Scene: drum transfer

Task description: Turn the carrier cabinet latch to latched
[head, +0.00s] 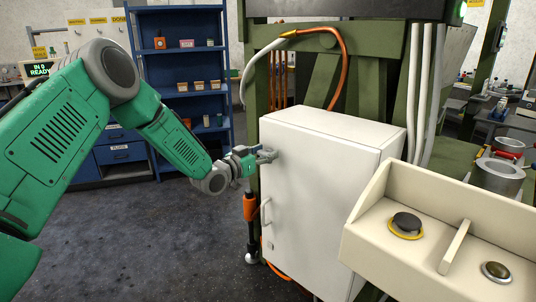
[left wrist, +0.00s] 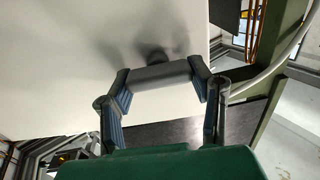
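The white carrier cabinet (head: 318,220) stands in the middle of the head view, its door facing me. A grey latch handle (left wrist: 160,76) sits on a round boss on the white door in the left wrist view. My left gripper (head: 262,157) is at the door's upper left in the head view. In the left wrist view its two fingers (left wrist: 160,82) stand at the two ends of the handle and seem to touch both. The gripper hides most of the latch in the head view, and no latch marking is readable. My right gripper is not in view.
A pull handle (head: 265,212) is on the door below the latch. A dark post with an orange sleeve (head: 250,207) stands at the cabinet's left edge. A cream control panel (head: 437,243) is close at the right. Blue shelves (head: 182,62) stand behind. Floor at left is clear.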

